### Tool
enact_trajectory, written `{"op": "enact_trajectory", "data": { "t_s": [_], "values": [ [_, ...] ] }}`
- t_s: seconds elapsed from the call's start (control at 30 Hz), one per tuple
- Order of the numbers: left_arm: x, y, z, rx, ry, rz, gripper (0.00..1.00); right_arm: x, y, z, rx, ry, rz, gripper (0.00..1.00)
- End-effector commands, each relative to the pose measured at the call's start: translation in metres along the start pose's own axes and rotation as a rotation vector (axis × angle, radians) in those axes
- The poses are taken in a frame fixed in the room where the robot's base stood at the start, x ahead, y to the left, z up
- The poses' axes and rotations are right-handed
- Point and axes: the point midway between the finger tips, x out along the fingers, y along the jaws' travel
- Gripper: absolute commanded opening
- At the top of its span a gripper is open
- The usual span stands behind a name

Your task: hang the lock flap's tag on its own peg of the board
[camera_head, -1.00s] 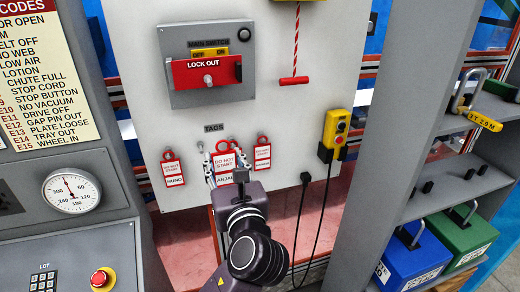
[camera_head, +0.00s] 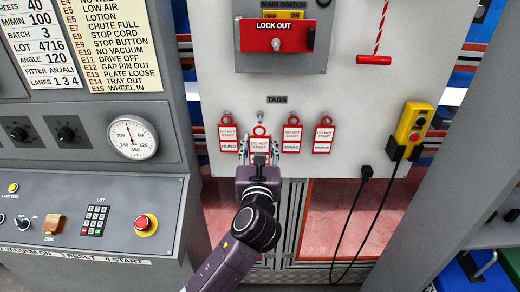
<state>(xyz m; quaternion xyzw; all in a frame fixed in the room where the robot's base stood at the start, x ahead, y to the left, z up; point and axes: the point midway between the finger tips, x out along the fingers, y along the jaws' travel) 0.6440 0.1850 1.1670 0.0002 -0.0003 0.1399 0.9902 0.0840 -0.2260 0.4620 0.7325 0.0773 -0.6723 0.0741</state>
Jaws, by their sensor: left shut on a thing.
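My left gripper (camera_head: 260,150) is shut on a red and white DO NOT START tag (camera_head: 261,143) in front of the board (camera_head: 235,92). The gripper hides the tag's lower part and name. The tag's red ring is just below a peg (camera_head: 260,116), second from the left under the TAGS label. I cannot tell whether the ring touches it. A NUNO tag (camera_head: 228,138) hangs to the left, and two other tags (camera_head: 291,138) (camera_head: 323,138) hang to the right. The red LOCK OUT flap (camera_head: 275,37) is on the main switch box above. My right gripper is out of view.
A yellow pendant (camera_head: 412,127) with a black cable hangs right of the tags. A red pull handle (camera_head: 373,59) hangs above it. The grey control console (camera_head: 70,215) stands at the left, a grey post (camera_head: 450,150) at the right.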

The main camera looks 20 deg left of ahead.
Motion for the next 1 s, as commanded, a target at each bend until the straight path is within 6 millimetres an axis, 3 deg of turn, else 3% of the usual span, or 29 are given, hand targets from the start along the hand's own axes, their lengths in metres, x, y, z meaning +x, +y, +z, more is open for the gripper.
{"op": "enact_trajectory", "data": {
  "t_s": [0.33,1.0],
  "values": [
    [0.021,0.000,-0.004,-0.001,0.000,0.001,0.22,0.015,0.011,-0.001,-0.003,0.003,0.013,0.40],
    [0.061,0.000,-0.005,0.001,0.001,0.000,0.22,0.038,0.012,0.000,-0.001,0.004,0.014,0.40]
  ]
}}
